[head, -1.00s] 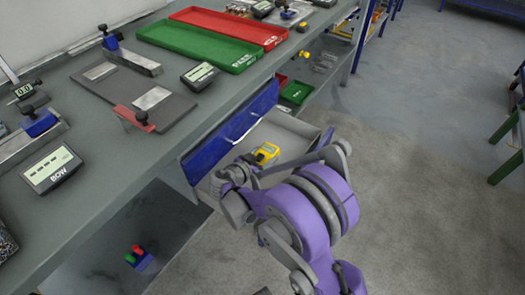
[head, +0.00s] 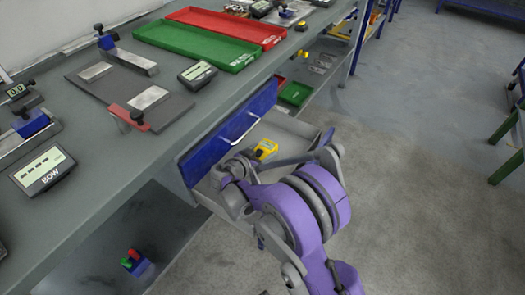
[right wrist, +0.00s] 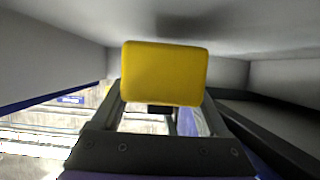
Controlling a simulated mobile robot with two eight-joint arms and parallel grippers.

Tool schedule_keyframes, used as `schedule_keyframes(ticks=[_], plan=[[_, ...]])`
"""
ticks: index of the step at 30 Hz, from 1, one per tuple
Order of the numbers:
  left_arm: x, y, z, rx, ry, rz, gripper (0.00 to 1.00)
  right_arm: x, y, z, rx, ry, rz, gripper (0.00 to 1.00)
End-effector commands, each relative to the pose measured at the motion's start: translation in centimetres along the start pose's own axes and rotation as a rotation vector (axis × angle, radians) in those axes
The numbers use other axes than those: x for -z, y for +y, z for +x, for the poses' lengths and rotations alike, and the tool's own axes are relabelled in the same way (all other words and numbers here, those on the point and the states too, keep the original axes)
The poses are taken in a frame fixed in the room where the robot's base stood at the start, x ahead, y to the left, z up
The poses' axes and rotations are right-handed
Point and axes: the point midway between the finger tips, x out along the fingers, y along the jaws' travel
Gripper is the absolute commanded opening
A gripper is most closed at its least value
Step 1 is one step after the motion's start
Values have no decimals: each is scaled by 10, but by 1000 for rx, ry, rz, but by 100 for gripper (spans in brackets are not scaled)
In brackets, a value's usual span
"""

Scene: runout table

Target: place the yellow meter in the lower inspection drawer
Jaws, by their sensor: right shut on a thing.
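The yellow meter (head: 266,149) is inside the open lower inspection drawer (head: 292,128), seen in the head view just beyond my right gripper (head: 250,163). The right gripper is shut on the meter. In the right wrist view the meter (right wrist: 165,74) shows as a plain yellow block between the fingers, with pale grey drawer walls around it. Whether its base touches the drawer floor cannot be told. The drawer's outer side is largely hidden by my purple right arm. My left gripper is not in view.
Above the open drawer is a shut blue drawer front with a handle (head: 240,126). The bench top (head: 120,150) carries a green tray (head: 190,46), a red tray (head: 240,25) and displays. A small green bin (head: 295,93) sits on the lower shelf.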

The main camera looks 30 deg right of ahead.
Motion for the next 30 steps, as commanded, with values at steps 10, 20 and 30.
schedule_keyframes(ticks=[10, 20, 30], plan=[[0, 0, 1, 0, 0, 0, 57, -2, 0, 1, 0, 0, 0, 100], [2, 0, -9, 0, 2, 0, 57, 11, 0, -5, 0, 0, 1, 100], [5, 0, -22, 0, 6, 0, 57, 10, -1, -63, 3, 0, -1, 100]])
